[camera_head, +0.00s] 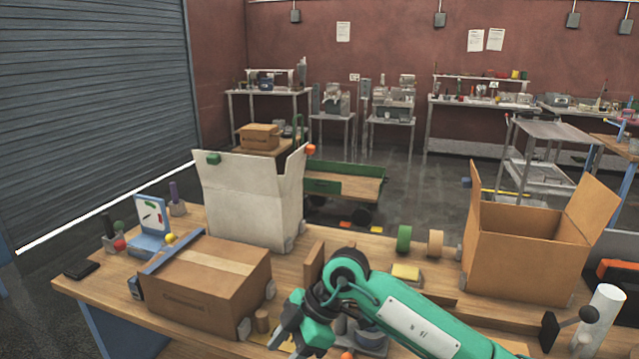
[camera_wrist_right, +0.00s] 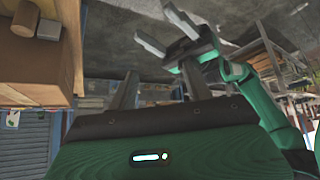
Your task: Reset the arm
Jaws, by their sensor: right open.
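My right arm is green and comes in from the lower right of the head view. Its gripper (camera_head: 292,335) is low in the picture, just right of the closed cardboard box (camera_head: 195,285). In the right wrist view the two dark fingers of this gripper (camera_wrist_right: 157,88) stand apart with nothing between them. A second gripper, my left one (camera_wrist_right: 165,32), shows beyond them with its grey fingers apart and empty. The left gripper does not show in the head view.
On the table (camera_head: 130,290), an open white box (camera_head: 250,205) stands behind the closed one. An open brown box (camera_head: 525,245) stands at right. A small wooden cylinder (camera_head: 262,321), a green roll (camera_head: 404,238) and a yellow pad (camera_head: 407,272) lie around my right arm.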

